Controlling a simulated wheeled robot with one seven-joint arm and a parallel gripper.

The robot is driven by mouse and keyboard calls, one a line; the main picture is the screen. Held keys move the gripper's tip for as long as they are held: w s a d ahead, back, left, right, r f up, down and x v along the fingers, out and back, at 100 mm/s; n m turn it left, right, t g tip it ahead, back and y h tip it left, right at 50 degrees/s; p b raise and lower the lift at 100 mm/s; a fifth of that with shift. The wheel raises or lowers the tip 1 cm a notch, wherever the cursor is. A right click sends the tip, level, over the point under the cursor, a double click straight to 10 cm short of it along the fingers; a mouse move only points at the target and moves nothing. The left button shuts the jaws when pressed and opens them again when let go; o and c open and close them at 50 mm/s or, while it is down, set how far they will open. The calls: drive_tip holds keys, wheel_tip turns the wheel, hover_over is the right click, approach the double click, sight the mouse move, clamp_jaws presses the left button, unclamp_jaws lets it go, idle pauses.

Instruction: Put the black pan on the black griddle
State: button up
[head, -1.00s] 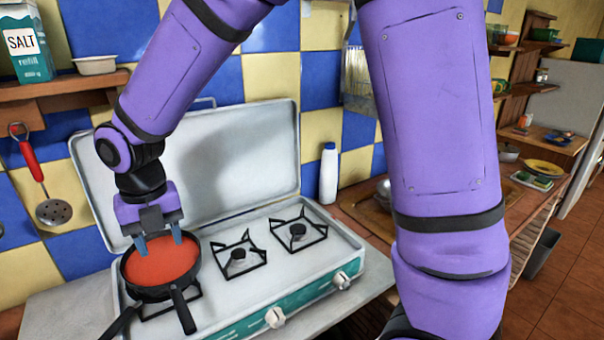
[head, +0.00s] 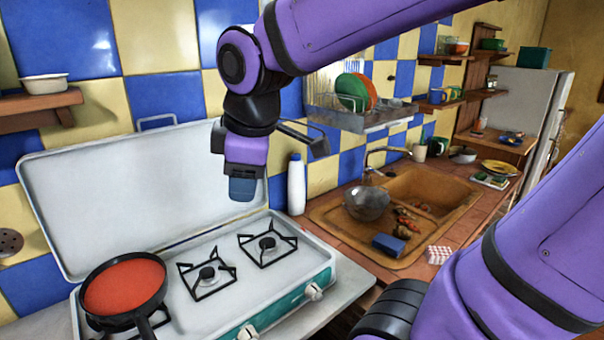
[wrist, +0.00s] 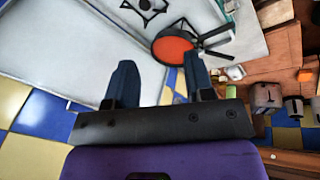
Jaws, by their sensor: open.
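The black pan (head: 161,291), with red contents, sits level over the left burner of the white stove. In the wrist view the pan (wrist: 174,48) shows two dark handles side by side, so a second dark piece seems to lie under it. I cannot tell for certain whether that piece is the black griddle. My gripper (head: 243,190) hangs above the back right of the stove, up and to the right of the pan and apart from it. Its blue fingers are spread and empty, as the wrist view (wrist: 158,80) shows.
The stove's raised lid (head: 120,190) stands behind the burners. Two burners (head: 207,275) right of the pan are bare. A white bottle (head: 297,186) stands beside the stove. Further right is a sink (head: 440,190) with a metal bowl (head: 366,203).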

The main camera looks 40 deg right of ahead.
drive_tip(key=s+d+r+m+t, duration=0.1)
drive_tip(key=s+d+m, duration=0.4)
drive_tip(key=m, duration=0.5)
drive_tip(key=shift+s+m, duration=0.4)
drive_tip(key=shift+s, duration=0.9)
drive_tip(key=shift+r, duration=0.1)
idle(0.6)
